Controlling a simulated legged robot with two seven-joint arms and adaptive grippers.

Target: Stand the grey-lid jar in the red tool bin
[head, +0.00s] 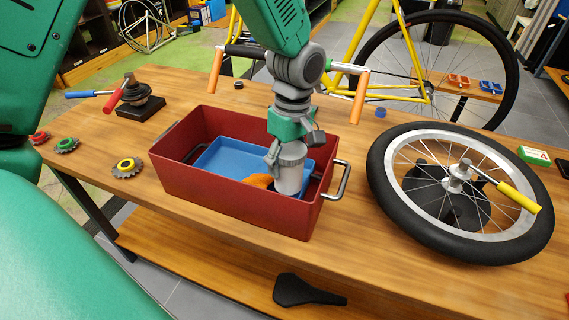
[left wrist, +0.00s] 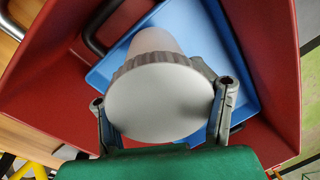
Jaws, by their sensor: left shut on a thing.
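The grey-lid jar (head: 289,174) is upright inside the red tool bin (head: 240,198), toward the bin's right end. My left gripper (head: 289,148) comes down from above and is shut on the jar near its lid. In the left wrist view the round grey lid (left wrist: 160,102) sits between the two fingers of my left gripper (left wrist: 165,105). A blue tray (head: 228,160) lies in the bin beside and behind the jar. The jar's base is hidden by the bin's front wall, so I cannot tell whether it touches the floor. My right gripper is not in view.
An orange thing (head: 260,181) lies in the bin left of the jar. The bin has a metal handle (head: 341,180) at its right. A bicycle wheel (head: 400,220) lies to the right on the wooden bench (head: 330,262). Sprockets (head: 127,167) lie left of the bin.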

